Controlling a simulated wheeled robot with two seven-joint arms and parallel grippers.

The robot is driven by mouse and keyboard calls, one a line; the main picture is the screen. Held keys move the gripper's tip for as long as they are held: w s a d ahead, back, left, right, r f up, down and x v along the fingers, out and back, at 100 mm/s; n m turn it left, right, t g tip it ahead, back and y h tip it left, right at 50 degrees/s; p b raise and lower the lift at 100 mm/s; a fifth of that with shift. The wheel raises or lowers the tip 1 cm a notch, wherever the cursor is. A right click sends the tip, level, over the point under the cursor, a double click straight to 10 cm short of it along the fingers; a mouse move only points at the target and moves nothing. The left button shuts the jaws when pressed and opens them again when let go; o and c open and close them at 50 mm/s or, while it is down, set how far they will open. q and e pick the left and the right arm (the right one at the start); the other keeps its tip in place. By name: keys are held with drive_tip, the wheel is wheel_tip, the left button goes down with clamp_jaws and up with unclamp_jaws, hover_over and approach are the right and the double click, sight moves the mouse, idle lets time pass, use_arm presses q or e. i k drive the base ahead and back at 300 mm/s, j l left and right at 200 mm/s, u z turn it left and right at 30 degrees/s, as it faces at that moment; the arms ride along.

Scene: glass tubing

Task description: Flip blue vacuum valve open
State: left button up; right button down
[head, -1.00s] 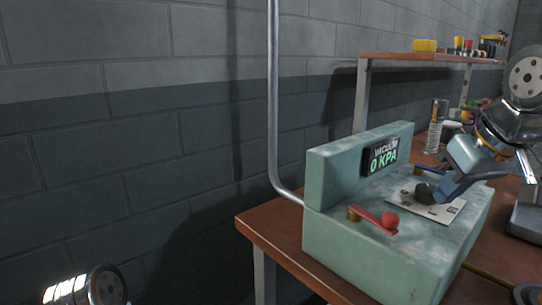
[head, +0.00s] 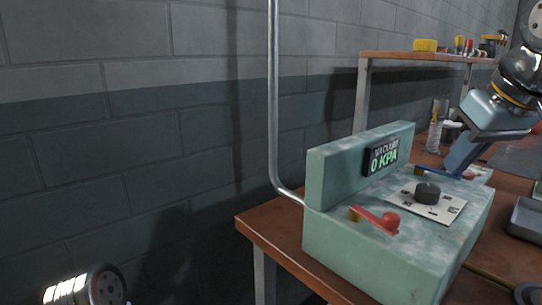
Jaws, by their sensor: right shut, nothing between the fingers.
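The blue vacuum valve (head: 427,170) is a thin blue lever on the far side of the green vacuum unit (head: 340,240). Only its left part shows clearly; my right gripper partly covers the rest. My right gripper (head: 456,168) reaches in from the upper right, fingers pointing down, shut and empty. Its tips are at or very close to the lever; I cannot tell whether they touch it. The display (head: 381,159) reads "VACUUM 0 KPA". My left gripper is not in view.
A red-handled lever (head: 378,219) sits at the unit's near side, and a black knob (head: 427,192) stands on a white plate in the middle. A clear container (head: 434,137) stands behind. A grey tray (head: 527,220) lies to the right on the brown table (head: 262,222).

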sight(419, 171)
drive_tip(key=k+j, duration=0.8)
